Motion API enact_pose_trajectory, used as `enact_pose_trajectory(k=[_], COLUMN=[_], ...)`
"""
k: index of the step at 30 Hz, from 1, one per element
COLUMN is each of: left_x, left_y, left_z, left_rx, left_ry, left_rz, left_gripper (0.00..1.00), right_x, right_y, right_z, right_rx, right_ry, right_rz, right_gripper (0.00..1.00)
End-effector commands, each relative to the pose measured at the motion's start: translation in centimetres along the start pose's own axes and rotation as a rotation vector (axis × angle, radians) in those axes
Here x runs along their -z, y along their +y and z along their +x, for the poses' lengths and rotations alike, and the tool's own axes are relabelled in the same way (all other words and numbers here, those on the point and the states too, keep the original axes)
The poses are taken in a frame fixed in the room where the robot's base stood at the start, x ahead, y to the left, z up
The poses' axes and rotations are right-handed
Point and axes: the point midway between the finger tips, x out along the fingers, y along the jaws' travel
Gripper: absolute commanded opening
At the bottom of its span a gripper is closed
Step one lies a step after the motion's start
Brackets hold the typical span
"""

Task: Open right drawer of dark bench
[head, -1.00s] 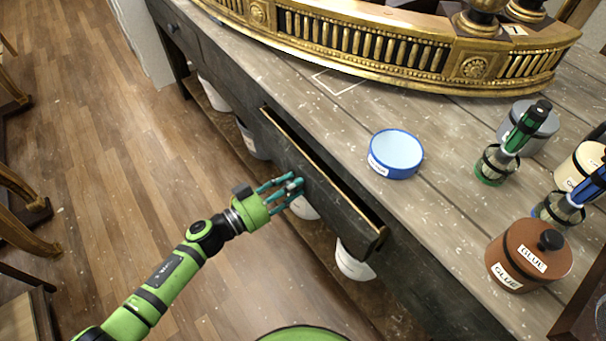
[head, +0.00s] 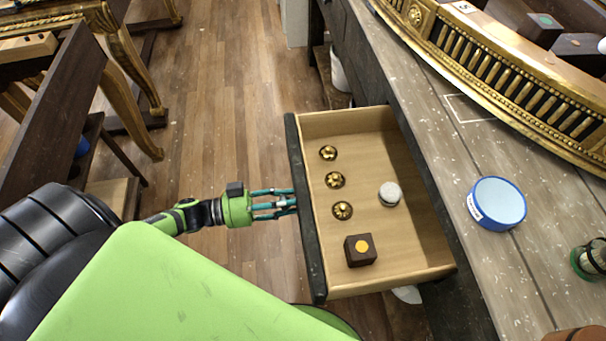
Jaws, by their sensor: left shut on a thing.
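The drawer (head: 433,225) of the dark bench (head: 400,62) stands pulled well out, and its pale wooden inside shows. Its dark front (head: 307,215) faces left. My left gripper (head: 294,203) is at the middle of that front, its teal fingers shut at the handle; the handle itself is hidden by the fingers. In the drawer lie three gold knobs (head: 335,180), a white-topped round tin (head: 389,194) and a dark cube with an orange dot (head: 360,250). My right gripper is not in view.
A curved gilt piece (head: 500,70) lies along the bench top. A green-based bottle (head: 590,258) stands at the right edge. Open wooden floor (head: 230,90) lies left of the drawer.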

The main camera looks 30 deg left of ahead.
Motion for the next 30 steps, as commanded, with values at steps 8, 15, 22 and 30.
enact_pose_trajectory(k=[8, 15, 22, 30], left_x=[-0.69, -0.76, -0.58, -0.33], left_y=[0.34, 0.38, 0.27, 0.15], left_z=[-1.26, -1.27, -1.19, -1.40], left_rx=[-0.001, -0.001, 0.000, 0.000], left_ry=[-0.016, -0.018, -0.014, -0.008], left_rz=[-0.007, -0.008, -0.006, -0.004], left_gripper=[0.00, 0.00, 0.61, 0.61], right_x=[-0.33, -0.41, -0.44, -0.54], right_y=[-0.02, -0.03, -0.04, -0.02], right_z=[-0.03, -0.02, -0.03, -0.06], right_rx=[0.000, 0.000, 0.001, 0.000], right_ry=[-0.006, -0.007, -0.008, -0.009], right_rz=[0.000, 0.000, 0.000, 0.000], right_gripper=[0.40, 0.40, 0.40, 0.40])
